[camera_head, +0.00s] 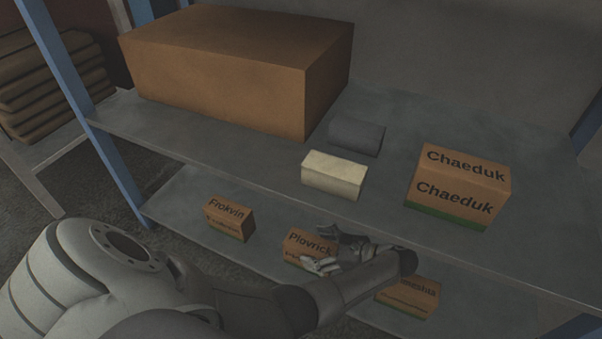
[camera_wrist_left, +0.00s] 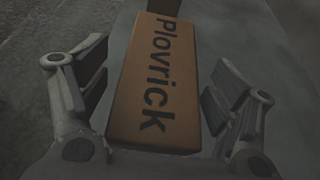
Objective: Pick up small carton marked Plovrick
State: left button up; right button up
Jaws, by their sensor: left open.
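The small carton marked Plovrick (camera_head: 305,243) stands on the lower shelf, brown with dark lettering. My left gripper (camera_head: 335,250) is at its right side in the head view, fingers open. In the left wrist view the Plovrick carton (camera_wrist_left: 160,85) lies between the two open fingers of the left gripper (camera_wrist_left: 160,100), with a narrow gap at the left finger; the right finger is close to the carton, and I cannot tell if it touches. The carton's far end and lower sides are partly hidden. My right gripper does not show.
On the lower shelf (camera_head: 180,205), a Frokvin carton (camera_head: 230,220) stands left and another carton (camera_head: 410,298), partly hidden by my arm, stands right. The upper shelf (camera_head: 250,170) above holds a large brown box (camera_head: 220,75), a cream block (camera_head: 333,178), a grey block (camera_head: 356,136) and Chaeduk cartons (camera_head: 460,185).

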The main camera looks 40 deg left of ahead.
pick_arm(q)
jog(key=c, duration=1.2)
jog(key=shift+c, duration=1.1)
jog(key=shift+r, duration=0.15)
